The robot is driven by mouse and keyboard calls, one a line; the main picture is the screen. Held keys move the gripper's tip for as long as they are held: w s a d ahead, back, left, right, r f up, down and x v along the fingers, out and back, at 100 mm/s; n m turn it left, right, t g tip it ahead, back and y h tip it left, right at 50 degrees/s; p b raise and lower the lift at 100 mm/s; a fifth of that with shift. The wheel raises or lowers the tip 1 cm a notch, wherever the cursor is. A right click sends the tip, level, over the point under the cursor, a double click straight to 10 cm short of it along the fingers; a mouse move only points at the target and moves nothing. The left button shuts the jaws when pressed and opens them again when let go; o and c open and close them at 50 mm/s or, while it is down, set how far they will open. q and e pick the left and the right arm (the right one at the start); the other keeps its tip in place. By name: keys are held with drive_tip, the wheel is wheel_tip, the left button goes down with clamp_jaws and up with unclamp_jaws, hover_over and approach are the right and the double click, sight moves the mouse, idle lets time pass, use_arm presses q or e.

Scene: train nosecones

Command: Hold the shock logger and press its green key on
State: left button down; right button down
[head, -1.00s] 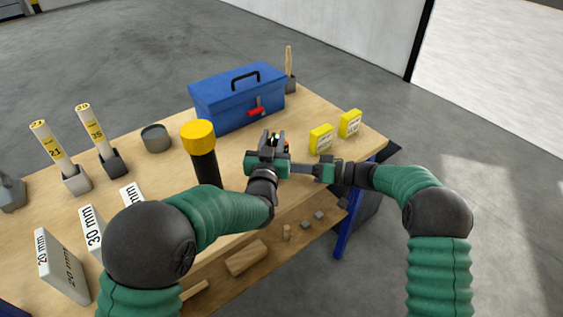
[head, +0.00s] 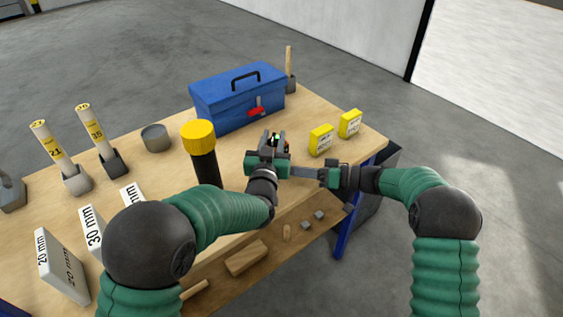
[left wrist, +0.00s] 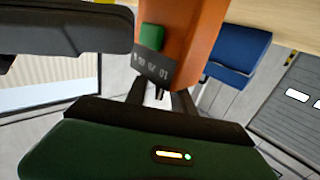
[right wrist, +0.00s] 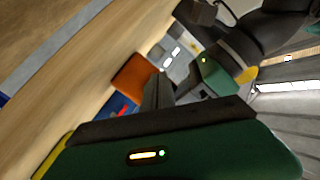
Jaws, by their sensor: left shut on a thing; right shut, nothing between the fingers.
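The shock logger (left wrist: 190,40) is an orange block with a dark label plate. Its green key (left wrist: 152,37) is a square, facing the left wrist camera and uncovered there. My left gripper (head: 273,142) is shut on the logger and holds it above the table; in the head view its fingers hide most of the logger. The logger also shows as an orange block in the right wrist view (right wrist: 130,75). My right gripper (head: 293,170) is shut and empty, close beside the left gripper. In the right wrist view its fingertips (right wrist: 158,85) are near the logger; contact cannot be told.
A blue toolbox (head: 238,98) with a red latch stands behind the grippers. Two yellow boxes (head: 320,139) (head: 350,123) stand to the right. A black post with a yellow top (head: 199,137) rises left of the left gripper. White blocks (head: 62,265) stand at the front left.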

drive_tip(key=s+d, duration=0.1)
drive_tip(key=s, duration=0.1)
drive_tip(key=s+d, duration=0.2)
idle(0.3)
use_arm(q)
drive_tip(key=c, duration=1)
unclamp_jaws()
drive_tip(key=s+a, duration=0.1)
drive_tip(key=s, duration=1)
drive_tip(key=shift+s+a, duration=0.4)
